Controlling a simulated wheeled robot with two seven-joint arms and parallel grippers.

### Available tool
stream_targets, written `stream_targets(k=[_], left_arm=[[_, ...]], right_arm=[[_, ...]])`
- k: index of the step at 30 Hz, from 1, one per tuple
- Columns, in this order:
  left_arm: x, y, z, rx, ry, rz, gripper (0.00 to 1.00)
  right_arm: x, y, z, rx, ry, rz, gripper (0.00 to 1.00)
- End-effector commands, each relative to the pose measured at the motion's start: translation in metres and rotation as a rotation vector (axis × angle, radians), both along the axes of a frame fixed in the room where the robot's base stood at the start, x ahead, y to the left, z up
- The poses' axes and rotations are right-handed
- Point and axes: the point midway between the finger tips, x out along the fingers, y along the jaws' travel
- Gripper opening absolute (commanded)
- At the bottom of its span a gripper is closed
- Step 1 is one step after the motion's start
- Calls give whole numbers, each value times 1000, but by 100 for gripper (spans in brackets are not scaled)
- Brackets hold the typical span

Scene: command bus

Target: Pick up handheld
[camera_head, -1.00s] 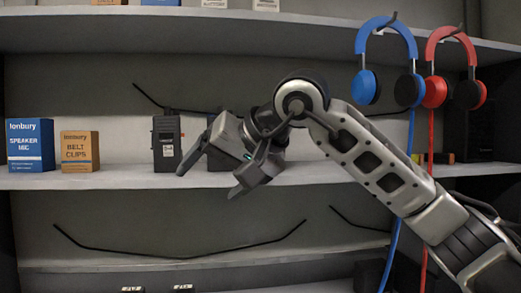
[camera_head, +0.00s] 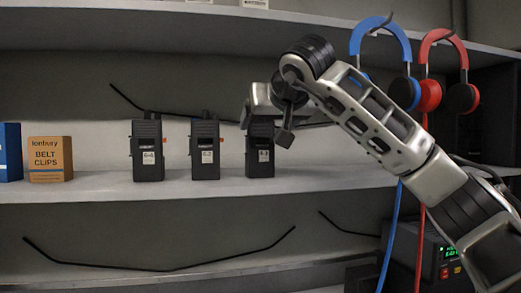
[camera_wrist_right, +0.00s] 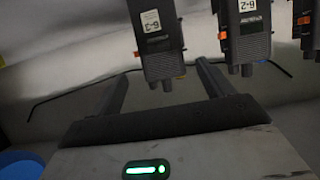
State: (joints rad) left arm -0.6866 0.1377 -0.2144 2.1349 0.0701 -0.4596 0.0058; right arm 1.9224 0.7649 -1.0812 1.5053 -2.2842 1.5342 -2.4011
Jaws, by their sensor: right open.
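Three black handhelds stand upright in a row on the middle shelf: a left one (camera_head: 146,160), a middle one (camera_head: 205,160) and a right one (camera_head: 260,163). My right gripper (camera_head: 266,124) is open and empty, in front of the top of the right handheld, hiding its upper part. In the right wrist view the handheld labelled 6-3 (camera_wrist_right: 161,45) appears upside down between the two spread fingers (camera_wrist_right: 160,82); I cannot tell whether they touch it. The handheld labelled 6-2 (camera_wrist_right: 247,35) is beside it, outside the fingers. My left gripper is not in view.
An orange belt clips box (camera_head: 50,160) and a blue box (camera_head: 10,153) stand left on the shelf (camera_head: 110,188). Blue (camera_head: 407,92) and red (camera_head: 428,95) headsets hang at the right, close to my right arm. A device with a green display (camera_head: 445,255) sits lower right.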

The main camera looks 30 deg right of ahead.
Motion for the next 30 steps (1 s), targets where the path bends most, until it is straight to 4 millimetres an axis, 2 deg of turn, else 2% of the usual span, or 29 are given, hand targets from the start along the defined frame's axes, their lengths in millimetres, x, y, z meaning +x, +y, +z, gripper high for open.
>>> stream_targets(k=[5, 9, 13, 22, 27, 30], left_arm=[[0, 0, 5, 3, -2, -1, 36], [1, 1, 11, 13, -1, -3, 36], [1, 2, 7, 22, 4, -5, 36], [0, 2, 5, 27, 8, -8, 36], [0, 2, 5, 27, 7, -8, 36], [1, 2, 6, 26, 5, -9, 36]], right_arm=[[13, -2, -1, 2, 3, 0, 80], [36, -4, -2, 1, 4, -1, 80], [50, -7, -9, 2, 2, 1, 80], [54, -8, -12, 0, 0, 1, 80], [54, -8, -12, 0, 0, 1, 33], [53, -8, -10, 1, -4, 1, 11]])
